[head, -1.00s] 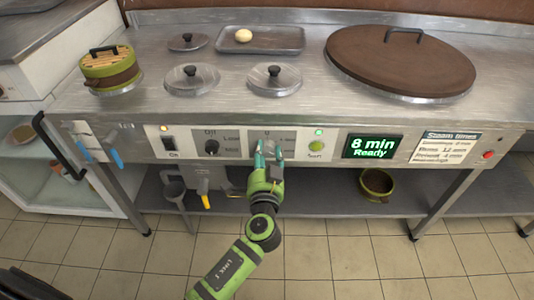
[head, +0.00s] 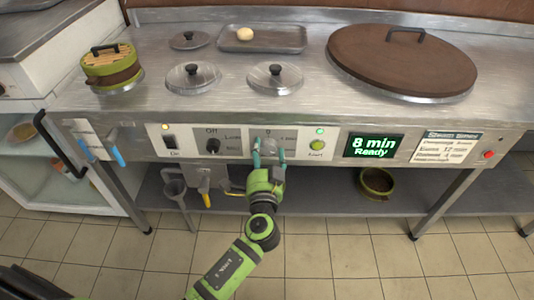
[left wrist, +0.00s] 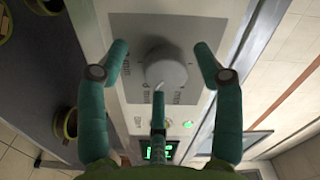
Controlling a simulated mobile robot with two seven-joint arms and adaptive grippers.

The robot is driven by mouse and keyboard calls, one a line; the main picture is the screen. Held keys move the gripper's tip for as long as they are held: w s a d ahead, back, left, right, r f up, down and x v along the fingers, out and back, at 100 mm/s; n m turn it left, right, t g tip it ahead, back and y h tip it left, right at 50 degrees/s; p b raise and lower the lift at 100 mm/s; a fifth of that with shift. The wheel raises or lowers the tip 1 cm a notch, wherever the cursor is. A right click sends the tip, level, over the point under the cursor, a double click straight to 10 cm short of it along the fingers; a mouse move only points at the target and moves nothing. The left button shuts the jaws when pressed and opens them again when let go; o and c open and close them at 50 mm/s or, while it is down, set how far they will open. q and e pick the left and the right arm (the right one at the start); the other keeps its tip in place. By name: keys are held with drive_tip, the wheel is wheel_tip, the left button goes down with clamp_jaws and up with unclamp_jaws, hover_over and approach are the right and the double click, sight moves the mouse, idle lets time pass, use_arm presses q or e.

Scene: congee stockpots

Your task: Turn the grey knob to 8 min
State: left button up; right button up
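The grey knob (left wrist: 165,67) sits on a plate with small markings, and its white pointer line shows in the left wrist view. In the head view the knob (head: 269,147) is partly hidden by my fingers. My left gripper (left wrist: 161,62) is open, with one finger on each side of the knob and a gap to it. A third finger (left wrist: 158,112) points at the knob's pointer side. The left gripper also shows in the head view (head: 269,154). The display (head: 373,146) reads "8 min Ready". My right gripper is not in view.
A black knob (head: 212,146) and a black switch (head: 170,142) are left of the grey knob. Lids and a tray (head: 285,46) lie on the counter above. A lower shelf (head: 330,201) runs beneath the panel.

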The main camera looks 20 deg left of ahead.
use_arm(q)
drive_tip(key=shift+d+r, duration=0.15)
drive_tip(key=shift+d, duration=0.05)
drive_tip(key=v, duration=1.2)
drive_tip(key=shift+a, duration=0.15)
